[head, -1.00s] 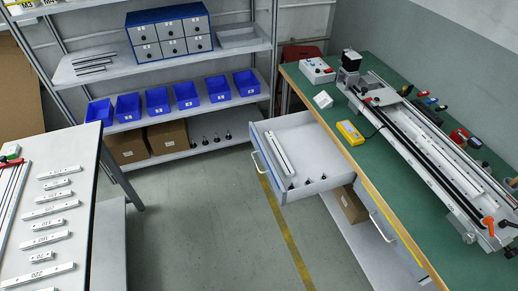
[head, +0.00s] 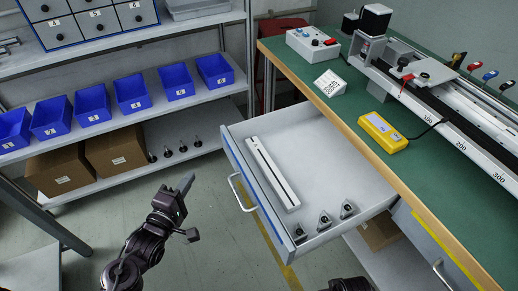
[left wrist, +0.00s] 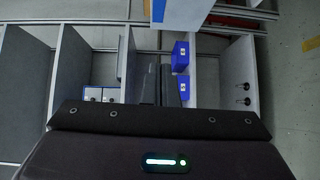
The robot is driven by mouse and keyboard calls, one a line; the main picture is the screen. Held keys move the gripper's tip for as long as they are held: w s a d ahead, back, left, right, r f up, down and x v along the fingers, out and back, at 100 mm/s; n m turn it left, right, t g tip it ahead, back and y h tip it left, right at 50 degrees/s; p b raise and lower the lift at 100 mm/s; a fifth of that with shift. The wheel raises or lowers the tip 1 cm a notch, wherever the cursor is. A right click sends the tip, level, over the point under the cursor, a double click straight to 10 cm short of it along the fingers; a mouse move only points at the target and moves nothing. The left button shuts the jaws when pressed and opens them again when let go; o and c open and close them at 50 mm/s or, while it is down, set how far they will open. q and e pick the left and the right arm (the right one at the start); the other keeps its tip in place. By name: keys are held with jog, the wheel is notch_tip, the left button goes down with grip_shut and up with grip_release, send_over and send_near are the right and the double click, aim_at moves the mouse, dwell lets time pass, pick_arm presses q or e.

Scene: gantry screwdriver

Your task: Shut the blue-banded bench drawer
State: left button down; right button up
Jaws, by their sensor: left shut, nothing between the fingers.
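The bench drawer (head: 305,165) stands pulled out from the green-topped bench. Its front (head: 255,195) carries a blue band and a silver bow handle (head: 240,193). Inside lie a pale bar (head: 272,172) and several small dark-topped pieces at the front right corner. My left gripper (head: 187,182) is shut and empty, left of the drawer front and apart from the handle. A dark part of mine shows at the bottom edge of the head view; no right fingers are visible.
The bench top (head: 360,135) holds a yellow device (head: 383,132), a control box (head: 313,44) and a long rail. Shelves with blue bins (head: 92,104) and cardboard boxes (head: 115,150) stand at the left back. A lower handle (head: 443,277) is at bottom right. Floor left of the drawer is clear.

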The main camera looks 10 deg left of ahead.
pick_arm(q)
jog(key=b, duration=0.1)
send_near(225, 136)
jog(key=w+a, duration=0.2)
jog(key=w, duration=0.2)
jog(key=shift+w+d+f+b, duration=0.2)
jog(key=shift+w+d, duration=0.3)
jog(key=shift+d, duration=0.25)
jog(key=shift+w+d+f+b, duration=0.15)
jog(key=shift+w+d, duration=0.3)
jog(key=shift+d, duration=0.25)
pick_arm(e)
notch_tip(225, 136, up, 6)
jog(key=shift+a, duration=0.3)
jog(key=shift+w, duration=0.1)
